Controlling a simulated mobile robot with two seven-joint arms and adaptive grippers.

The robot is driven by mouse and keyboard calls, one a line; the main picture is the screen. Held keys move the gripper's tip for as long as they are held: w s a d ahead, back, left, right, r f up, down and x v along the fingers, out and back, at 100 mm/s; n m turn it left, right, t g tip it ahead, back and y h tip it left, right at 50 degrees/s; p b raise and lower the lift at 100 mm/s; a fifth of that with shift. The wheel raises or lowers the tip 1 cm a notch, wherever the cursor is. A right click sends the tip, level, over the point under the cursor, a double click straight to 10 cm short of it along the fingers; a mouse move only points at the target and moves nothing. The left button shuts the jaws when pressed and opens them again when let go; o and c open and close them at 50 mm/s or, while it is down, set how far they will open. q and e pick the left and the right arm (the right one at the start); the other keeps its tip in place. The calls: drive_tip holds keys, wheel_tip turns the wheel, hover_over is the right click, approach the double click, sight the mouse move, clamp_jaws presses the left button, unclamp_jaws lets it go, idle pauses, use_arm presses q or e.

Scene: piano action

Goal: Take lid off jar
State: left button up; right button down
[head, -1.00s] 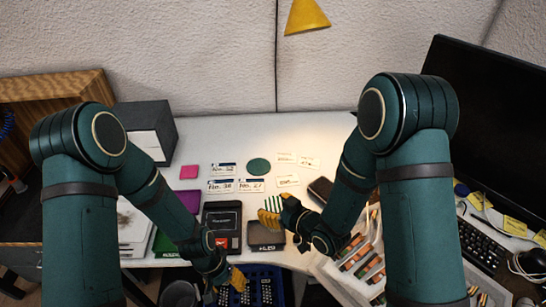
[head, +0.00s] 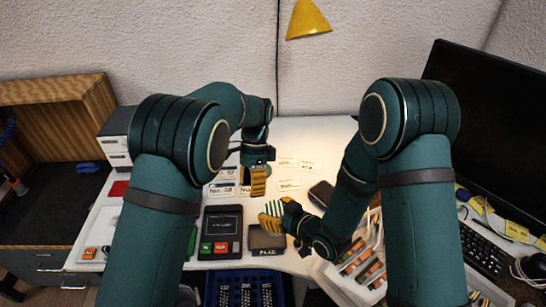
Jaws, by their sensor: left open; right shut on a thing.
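My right gripper (head: 271,217) is over the white desk, shut on a small green-and-white striped thing (head: 276,207). I cannot tell whether this thing is the jar or its lid. My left gripper (head: 255,182) is open, pointing down over the cards just behind and to the left of the striped thing, apart from it. I cannot make out a separate jar or lid anywhere; my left arm hides part of the desk.
A black device with coloured buttons (head: 221,230) and a dark labelled box (head: 266,241) lie at the desk's front edge. A blue crate (head: 236,282) stands below. At right are a phone (head: 321,193), a tray of parts (head: 352,263), a keyboard (head: 481,247) and a monitor (head: 490,130).

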sight(274, 202)
use_arm(q)
drive_tip(key=w+d+r+m+t+h, duration=0.1)
drive_tip(key=w+d+r+m, duration=0.25)
drive_tip(key=d+r, duration=0.3)
drive_tip(key=shift+m, duration=0.35)
drive_tip(key=x, duration=1.2)
drive_tip(key=shift+s+a+r, duration=0.15)
drive_tip(key=shift+s+a, duration=0.1)
drive_tip(key=shift+s, duration=0.05)
clamp_jaws()
